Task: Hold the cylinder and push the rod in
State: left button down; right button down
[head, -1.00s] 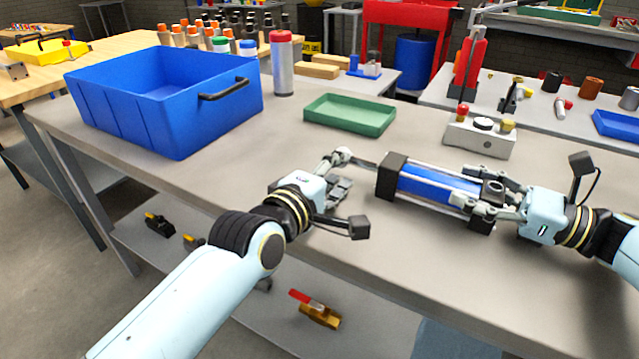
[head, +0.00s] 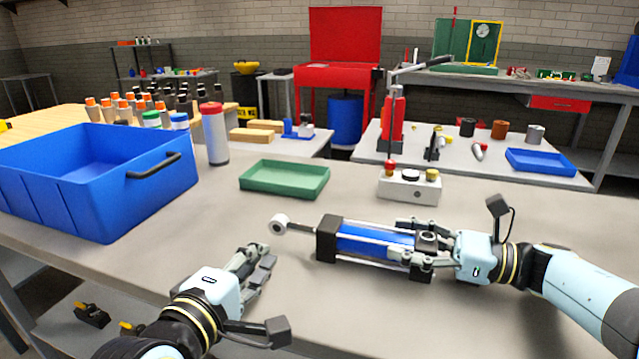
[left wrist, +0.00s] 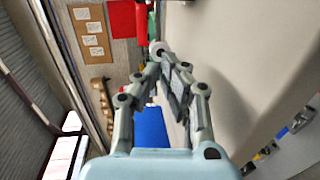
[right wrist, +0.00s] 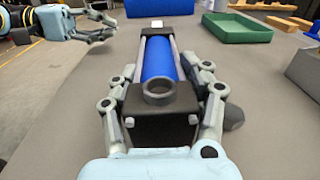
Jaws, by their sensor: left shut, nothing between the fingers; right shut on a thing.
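The cylinder (head: 375,240) has a blue barrel, black end blocks and metal tie rods. It lies level just over or on the grey bench; I cannot tell which. My right gripper (head: 412,243) is shut on its right end, and the right wrist view shows a finger on each side of the black end block (right wrist: 160,125). The rod (head: 300,229) sticks out a short way from the left end, with a round pale eye (head: 280,225) at its tip. My left gripper (head: 258,262) is shut and empty, below and left of the eye and apart from it.
A blue crate (head: 60,195) stands at the bench's left, with a green tray (head: 285,178) and a red-capped bottle (head: 214,135) behind the rod. A control box with knobs (head: 408,188) stands behind the cylinder. The bench front right is clear.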

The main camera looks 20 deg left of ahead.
pick_arm(q)
jog(key=shift+r+m, duration=0.3)
jog(key=shift+m, duration=0.6)
pick_arm(e)
jog(key=shift+r, duration=0.2)
pick_arm(q)
jog(key=shift+a+r+m+t+h, duration=0.2)
jog(key=shift+m+t+h, duration=0.1)
jog(key=shift+m, duration=0.1)
jog(key=a+m+h, duration=0.1)
jog(key=a, duration=0.2)
jog(key=a+r+m, duration=0.1)
jog(key=a, duration=0.3)
jog(key=a+r+m+h, duration=0.1)
jog(key=a+m, duration=0.1)
jog(key=a, duration=0.1)
jog(key=shift+a+r+h, duration=0.2)
jog(key=shift+h, duration=0.1)
jog(key=shift+a+r+m, duration=0.15)
jog(key=shift+a+m, duration=0.3)
jog(key=shift+m, duration=0.05)
jog(key=shift+w, duration=0.1)
